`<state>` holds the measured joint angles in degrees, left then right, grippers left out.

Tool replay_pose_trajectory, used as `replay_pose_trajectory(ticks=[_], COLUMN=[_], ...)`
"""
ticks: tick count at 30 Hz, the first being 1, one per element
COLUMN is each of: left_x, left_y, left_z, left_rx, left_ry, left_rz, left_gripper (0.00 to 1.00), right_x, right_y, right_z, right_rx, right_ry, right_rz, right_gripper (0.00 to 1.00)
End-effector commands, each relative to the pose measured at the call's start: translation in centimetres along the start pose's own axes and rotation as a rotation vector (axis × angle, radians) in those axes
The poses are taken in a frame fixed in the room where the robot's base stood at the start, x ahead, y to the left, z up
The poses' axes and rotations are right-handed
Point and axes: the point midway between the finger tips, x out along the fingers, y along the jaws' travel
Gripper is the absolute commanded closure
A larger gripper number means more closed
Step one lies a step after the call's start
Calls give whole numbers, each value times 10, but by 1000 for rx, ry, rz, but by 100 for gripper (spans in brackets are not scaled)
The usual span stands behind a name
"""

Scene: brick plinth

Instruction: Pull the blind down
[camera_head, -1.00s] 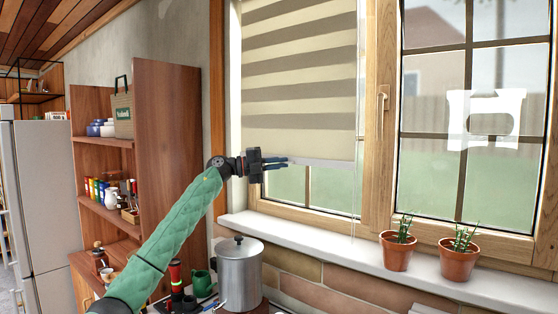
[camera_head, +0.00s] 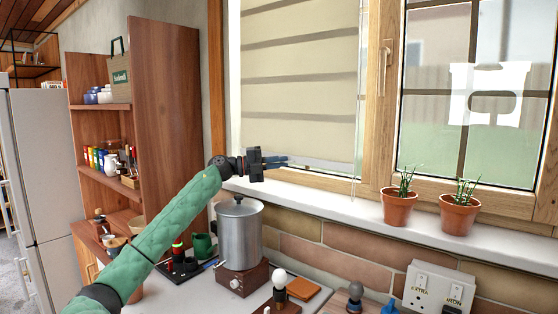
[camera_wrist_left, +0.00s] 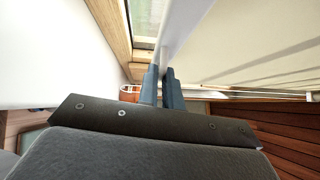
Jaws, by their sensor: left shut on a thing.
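The beige striped blind (camera_head: 300,110) hangs over the left window pane in the head view. Its pale bottom bar (camera_head: 325,164) is close above the white window sill (camera_head: 330,203). My left gripper (camera_head: 285,161) is at the left end of this bar, shut on it. In the left wrist view, the two blue-grey fingers (camera_wrist_left: 164,80) are on either side of the bar (camera_wrist_left: 178,35), and the blind's fabric (camera_wrist_left: 250,45) spreads to the right. My right gripper is not in view.
Two potted plants (camera_head: 398,205) (camera_head: 460,212) stand on the sill to the right. A wooden shelf unit (camera_head: 170,110) is to the left. A socket panel (camera_head: 438,290) is on the brick wall.

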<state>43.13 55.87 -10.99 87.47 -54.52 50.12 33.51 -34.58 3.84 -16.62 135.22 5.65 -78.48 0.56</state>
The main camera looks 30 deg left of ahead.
Motion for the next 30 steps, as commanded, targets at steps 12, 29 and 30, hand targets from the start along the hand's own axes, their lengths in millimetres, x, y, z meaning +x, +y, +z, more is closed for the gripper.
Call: replay_pose_trajectory(ticks=[12, 29, 30], left_x=[0, -34, -41], left_y=[0, 4, 4], left_z=[0, 0, 0], left_rx=[0, 0, -1], left_ry=[0, -2, -1], left_rz=[0, 3, 3], left_gripper=[71, 71, 71], right_x=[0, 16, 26], right_y=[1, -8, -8], right_z=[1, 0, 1], right_rx=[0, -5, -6], right_ry=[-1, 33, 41], right_rz=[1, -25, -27], right_gripper=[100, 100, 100])
